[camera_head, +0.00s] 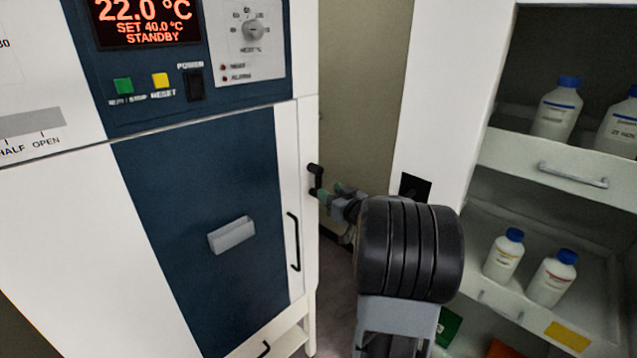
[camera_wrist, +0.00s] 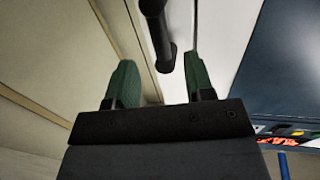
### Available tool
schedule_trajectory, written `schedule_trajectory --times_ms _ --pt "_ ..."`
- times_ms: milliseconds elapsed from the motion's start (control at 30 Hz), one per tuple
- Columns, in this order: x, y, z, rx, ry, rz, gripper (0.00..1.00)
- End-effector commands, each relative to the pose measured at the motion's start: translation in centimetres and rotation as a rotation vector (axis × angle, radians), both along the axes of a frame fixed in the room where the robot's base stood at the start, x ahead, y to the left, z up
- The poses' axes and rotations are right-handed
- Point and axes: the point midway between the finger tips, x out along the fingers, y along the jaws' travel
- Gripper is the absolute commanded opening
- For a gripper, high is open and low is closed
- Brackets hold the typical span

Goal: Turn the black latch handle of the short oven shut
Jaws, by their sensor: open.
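The short oven (camera_head: 200,220) has a dark blue and white front. The handle stands roughly upright in the head view. My gripper (camera_head: 330,194) reaches it from the right, with its green fingertips close to the handle. In the wrist view the black latch handle (camera_wrist: 157,25) comes down from the top, its lower end between the two open fingers of my gripper (camera_wrist: 157,70), nearer the right one. I cannot tell whether a finger touches it.
A long black pull handle (camera_head: 294,242) is on the oven front, left of and below the latch. Right of my arm stands a white cabinet (camera_head: 450,70) with open shelves and blue-capped bottles (camera_head: 505,255). A narrow gap lies between oven and cabinet.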

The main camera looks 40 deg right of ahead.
Motion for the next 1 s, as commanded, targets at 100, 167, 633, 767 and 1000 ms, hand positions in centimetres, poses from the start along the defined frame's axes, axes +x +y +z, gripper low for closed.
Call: schedule_trajectory --times_ms 100,167,633,767,1000 --pt "2.3 0.0 0.0 0.0 0.001 0.003 0.48" --pt "3.3 0.0 0.1 -0.001 0.001 0.003 0.48" --pt "7.0 0.0 0.0 -0.001 0.001 0.0 0.48" --pt "7.0 -0.1 0.0 -0.001 0.0 0.0 0.48" --pt "7.0 -0.1 0.0 -0.001 0.0 -0.001 0.38"
